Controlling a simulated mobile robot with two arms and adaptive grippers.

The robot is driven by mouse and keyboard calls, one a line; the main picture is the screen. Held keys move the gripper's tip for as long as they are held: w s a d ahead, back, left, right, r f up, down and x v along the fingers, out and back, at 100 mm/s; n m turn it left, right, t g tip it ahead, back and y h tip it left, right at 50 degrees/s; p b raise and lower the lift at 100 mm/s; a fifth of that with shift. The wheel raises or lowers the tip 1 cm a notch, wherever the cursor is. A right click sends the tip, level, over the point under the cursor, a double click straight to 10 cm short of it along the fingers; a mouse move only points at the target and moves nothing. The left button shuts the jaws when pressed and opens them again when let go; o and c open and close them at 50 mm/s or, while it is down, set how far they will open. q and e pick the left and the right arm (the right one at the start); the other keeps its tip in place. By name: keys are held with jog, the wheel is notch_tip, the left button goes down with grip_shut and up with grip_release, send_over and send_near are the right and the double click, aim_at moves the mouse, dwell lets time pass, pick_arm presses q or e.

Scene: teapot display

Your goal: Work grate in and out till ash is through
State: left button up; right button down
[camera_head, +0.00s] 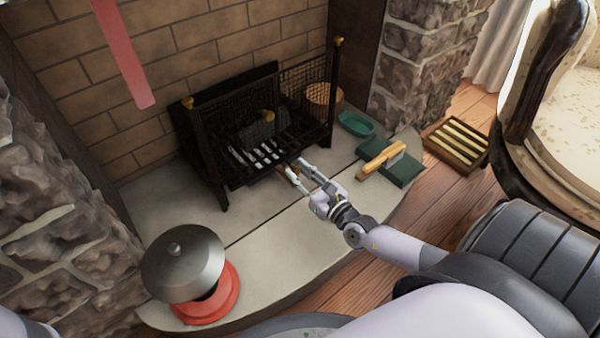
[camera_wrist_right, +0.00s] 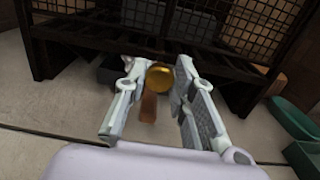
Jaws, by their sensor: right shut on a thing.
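The black metal fire basket (camera_head: 225,180) stands in the brick fireplace, with mesh sides. The grate (camera_head: 248,156) shows as pale bars low inside it. My right gripper (camera_head: 295,174) is at the front of the basket, low down, shut on a brass knob. In the right wrist view the knob (camera_wrist_right: 160,76) sits between the fingertips of my right gripper (camera_wrist_right: 156,79), with a brown strip below it. How the knob joins the grate is hidden. I cannot make out ash for certain. My left gripper is out of view.
A grey domed lid (camera_head: 182,262) over a red base (camera_head: 215,300) stands front left on the hearth. A green box (camera_head: 397,172) with a wooden-handled brush (camera_head: 382,158), a green dish (camera_head: 357,124) and a slatted tray (camera_head: 455,143) lie right. A red strip (camera_head: 125,55) hangs upper left.

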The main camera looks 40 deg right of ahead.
aim_at(290, 164)
jog(key=w+b, duration=0.1)
jog(key=w, duration=0.3)
jog(key=shift+a, duration=0.1)
jog(key=shift+w, duration=0.15)
jog(key=c, duration=1.3)
grip_release()
jog(key=shift+w, duration=0.1)
jog(key=shift+c, duration=0.2)
jog(key=s, duration=0.8)
jog(key=s+d, duration=0.1)
jog(key=s, duration=0.3)
